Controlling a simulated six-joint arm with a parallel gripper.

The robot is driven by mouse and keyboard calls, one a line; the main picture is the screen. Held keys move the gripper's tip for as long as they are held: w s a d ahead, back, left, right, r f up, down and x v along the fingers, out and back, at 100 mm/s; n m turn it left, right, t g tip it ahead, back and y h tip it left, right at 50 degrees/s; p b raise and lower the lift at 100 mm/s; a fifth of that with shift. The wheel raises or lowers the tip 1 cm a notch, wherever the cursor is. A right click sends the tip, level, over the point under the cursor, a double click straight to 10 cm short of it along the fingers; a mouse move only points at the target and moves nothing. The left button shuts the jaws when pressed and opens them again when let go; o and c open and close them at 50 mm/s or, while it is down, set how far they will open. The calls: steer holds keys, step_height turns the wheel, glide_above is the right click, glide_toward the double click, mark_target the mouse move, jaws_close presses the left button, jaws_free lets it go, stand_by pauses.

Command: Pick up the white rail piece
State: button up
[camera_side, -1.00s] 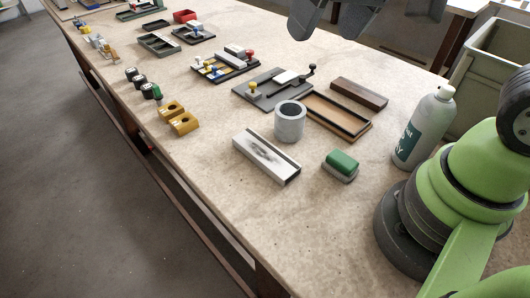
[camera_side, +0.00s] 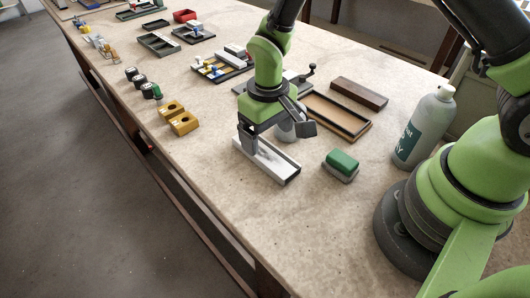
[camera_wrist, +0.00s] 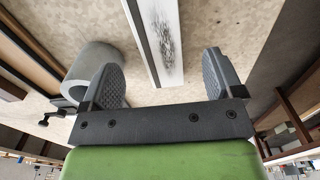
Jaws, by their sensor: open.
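The white rail piece (camera_side: 278,165) is a channel with a dark smudge, lying flat on the bench in the side view. It also shows in the wrist view (camera_wrist: 158,38), running lengthwise into the gap between the fingers. My gripper (camera_side: 268,142) is low over the rail's far end, and its body and fingers hide that end. In the wrist view my gripper (camera_wrist: 163,78) is open, with one finger on each side of the rail and clear space beside it. I cannot tell the exact height of the fingertips above the bench.
A grey cylinder (camera_wrist: 92,63) stands close beside one finger; in the side view it is partly hidden behind my gripper. A green-topped block (camera_side: 341,164) lies right of the rail. A brown tray (camera_side: 338,118), a dark bar (camera_side: 358,93) and a spray bottle (camera_side: 424,130) stand farther right.

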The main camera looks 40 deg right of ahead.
mark_target(266, 152)
steer(key=f, duration=0.5)
steer(key=shift+w+d+f, duration=0.1)
steer(key=shift+w+f, duration=0.1)
steer(key=shift+w, duration=0.05)
steer(key=c, duration=1)
